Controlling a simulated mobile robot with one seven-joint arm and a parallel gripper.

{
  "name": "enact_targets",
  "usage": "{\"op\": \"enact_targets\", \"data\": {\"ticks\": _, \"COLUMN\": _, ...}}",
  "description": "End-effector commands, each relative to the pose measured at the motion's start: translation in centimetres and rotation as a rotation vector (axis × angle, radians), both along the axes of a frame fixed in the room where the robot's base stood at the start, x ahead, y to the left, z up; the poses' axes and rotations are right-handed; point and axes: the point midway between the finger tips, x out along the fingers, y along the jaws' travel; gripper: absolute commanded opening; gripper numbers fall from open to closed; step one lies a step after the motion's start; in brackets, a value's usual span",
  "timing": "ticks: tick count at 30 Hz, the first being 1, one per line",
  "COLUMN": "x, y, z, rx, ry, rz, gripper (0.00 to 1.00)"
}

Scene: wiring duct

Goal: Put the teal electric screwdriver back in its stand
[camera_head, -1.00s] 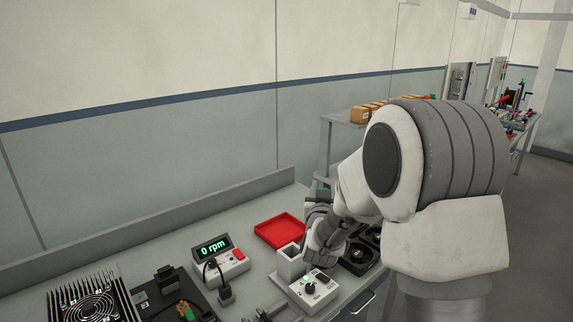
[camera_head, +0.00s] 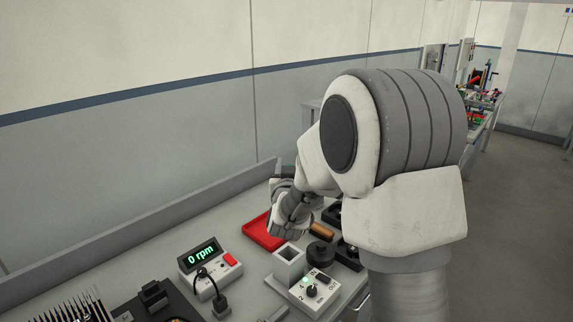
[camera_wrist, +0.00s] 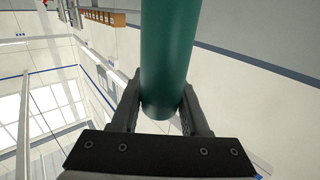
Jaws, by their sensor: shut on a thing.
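The teal electric screwdriver (camera_wrist: 168,50) fills the middle of the wrist view as a smooth teal cylinder, with its rounded end toward the camera. My gripper (camera_wrist: 160,100) is shut on it, with one finger on each side. In the head view, my gripper (camera_head: 284,192) is above the bench near the red tray, and my arm hides most or all of the screwdriver. A grey square holder with an open top (camera_head: 289,257), which looks like the stand, is on the bench below and in front of my gripper. Its opening looks empty.
The red tray (camera_head: 262,236) lies behind the holder. A control box with a knob (camera_head: 313,290) stands at its right front. A black round part (camera_head: 321,253) and an orange-brown cylinder (camera_head: 322,231) are to its right. An rpm display unit (camera_head: 210,266) is at left.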

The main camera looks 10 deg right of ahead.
Motion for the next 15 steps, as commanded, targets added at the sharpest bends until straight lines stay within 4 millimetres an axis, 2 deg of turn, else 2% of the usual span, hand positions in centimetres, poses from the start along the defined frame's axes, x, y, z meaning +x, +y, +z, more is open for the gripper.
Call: {"op": "enact_targets", "data": {"ticks": 15, "x": -0.04, "y": 0.02, "z": -0.5, "rx": 0.002, "ry": -0.003, "rz": 0.0, "gripper": 0.0}}
